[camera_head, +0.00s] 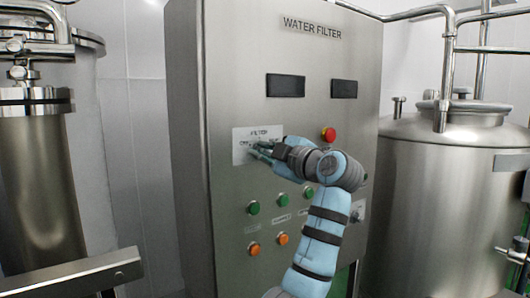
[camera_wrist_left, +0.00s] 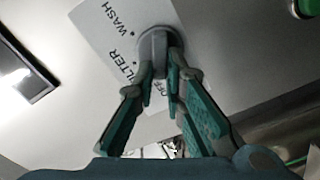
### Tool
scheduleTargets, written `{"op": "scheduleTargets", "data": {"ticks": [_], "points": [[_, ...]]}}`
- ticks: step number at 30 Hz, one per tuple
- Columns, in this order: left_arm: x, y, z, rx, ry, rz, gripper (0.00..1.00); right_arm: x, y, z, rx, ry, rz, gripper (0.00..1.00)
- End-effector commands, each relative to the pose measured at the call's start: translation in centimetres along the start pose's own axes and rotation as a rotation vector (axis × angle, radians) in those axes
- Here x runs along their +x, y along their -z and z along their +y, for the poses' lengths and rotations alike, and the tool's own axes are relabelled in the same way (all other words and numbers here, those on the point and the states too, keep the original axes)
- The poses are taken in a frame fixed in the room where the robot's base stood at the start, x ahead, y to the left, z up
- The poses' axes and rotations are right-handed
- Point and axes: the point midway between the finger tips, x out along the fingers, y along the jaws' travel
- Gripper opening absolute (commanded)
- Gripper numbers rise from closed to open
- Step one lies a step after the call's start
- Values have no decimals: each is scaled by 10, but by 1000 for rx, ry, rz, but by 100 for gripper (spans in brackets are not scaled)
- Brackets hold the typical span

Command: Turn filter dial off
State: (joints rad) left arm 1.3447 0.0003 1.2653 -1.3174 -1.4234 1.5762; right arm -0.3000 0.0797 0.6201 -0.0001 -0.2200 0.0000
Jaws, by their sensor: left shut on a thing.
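The filter dial (camera_wrist_left: 154,45) is a grey round knob with a raised grip bar, on a pale label plate (camera_head: 243,156) on the water filter cabinet. In the left wrist view the plate reads WASH and FILTER, with a partly covered OFF label by the bar's lower end. My left gripper (camera_head: 256,151) reaches the plate and largely hides the dial in the head view. In the left wrist view its green-padded fingers (camera_wrist_left: 160,68) are shut on the bar, one on each side. My right gripper is not in view.
The cabinet (camera_head: 350,50) has two dark displays (camera_head: 286,85), a red button (camera_head: 328,134), and green (camera_head: 253,208) and orange (camera_head: 253,249) buttons below the dial. Steel tanks stand left (camera_head: 40,190) and right (camera_head: 440,210), with pipes overhead.

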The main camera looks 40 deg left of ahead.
Motion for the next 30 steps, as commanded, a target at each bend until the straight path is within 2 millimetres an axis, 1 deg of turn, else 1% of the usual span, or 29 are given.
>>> {"op": "scheduleTargets", "data": {"ticks": [6, 7, 10, 11, 20, 23, 26, 30], "points": [[0, 0, -1, -1, 2, -1, 0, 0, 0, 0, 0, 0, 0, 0], [0, 0, -1, -1, 2, -1, 12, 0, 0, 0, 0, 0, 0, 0], [0, 0, 0, 0, 2, -1, 28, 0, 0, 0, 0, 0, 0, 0], [0, 0, 0, 0, 1, -1, 31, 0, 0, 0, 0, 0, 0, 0], [-2, -1, 0, 1, 0, -2, 31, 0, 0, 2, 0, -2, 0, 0], [-14, -1, 0, 0, -1, -4, 31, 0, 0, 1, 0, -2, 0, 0], [-37, -2, 0, -2, -1, -7, 31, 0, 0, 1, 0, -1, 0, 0], [-78, -2, 0, -1, 1, -7, 31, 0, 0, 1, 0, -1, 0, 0]]}}
